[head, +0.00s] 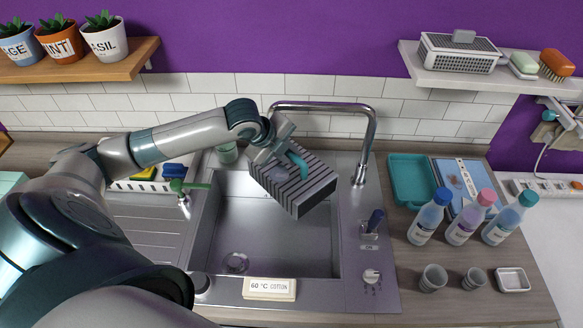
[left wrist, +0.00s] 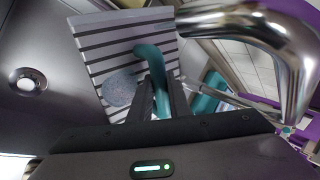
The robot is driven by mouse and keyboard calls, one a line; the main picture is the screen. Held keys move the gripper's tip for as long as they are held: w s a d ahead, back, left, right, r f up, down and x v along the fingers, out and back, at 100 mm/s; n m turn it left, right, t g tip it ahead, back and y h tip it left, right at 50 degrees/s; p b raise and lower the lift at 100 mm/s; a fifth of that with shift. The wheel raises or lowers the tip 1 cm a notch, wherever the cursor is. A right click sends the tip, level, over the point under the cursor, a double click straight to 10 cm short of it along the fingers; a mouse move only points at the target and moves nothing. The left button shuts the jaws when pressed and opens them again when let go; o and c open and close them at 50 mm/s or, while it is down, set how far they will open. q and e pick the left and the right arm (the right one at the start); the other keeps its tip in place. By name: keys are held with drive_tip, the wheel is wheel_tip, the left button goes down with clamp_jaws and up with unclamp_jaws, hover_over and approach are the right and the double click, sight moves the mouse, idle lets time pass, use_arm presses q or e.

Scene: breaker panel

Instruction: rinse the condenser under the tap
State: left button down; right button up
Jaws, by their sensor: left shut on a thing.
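The condenser (head: 308,190) is a grey block with dark slots, a teal handle and a round grey patch on its face. It is tilted above the sink basin (head: 265,235). My left gripper (head: 290,158) is shut on its teal handle. The left wrist view shows the condenser (left wrist: 105,60) with its grey patch and the handle between the fingers (left wrist: 160,95). The chrome tap (head: 368,140) stands behind and to the right, its spout arching over toward the gripper. It also shows close by in the left wrist view (left wrist: 285,35). I see no water running.
A blue-handled lever (head: 372,222) and a dial (head: 371,276) sit right of the basin. Several bottles (head: 462,217), cups (head: 433,278) and a teal tray (head: 410,180) fill the right counter. A "60 °C COTTON" sign (head: 269,288) stands at the front. The drainboard (head: 145,235) is left.

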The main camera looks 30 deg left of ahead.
sight(314, 180)
use_arm(q)
drive_tip(key=shift+w+r, duration=0.1)
drive_tip(key=shift+w, duration=0.15)
drive_tip(key=shift+w, duration=0.3)
drive_tip(key=shift+s, duration=0.1)
idle(0.5)
drive_tip(key=shift+s, duration=0.35)
drive_tip(key=shift+s, duration=0.1)
drive_tip(key=shift+d, duration=0.1)
idle(0.5)
drive_tip(key=shift+s+d, duration=0.15)
drive_tip(key=shift+d, duration=1.8)
drive_tip(key=shift+s+d, duration=0.15)
drive_tip(key=shift+d, duration=1.8)
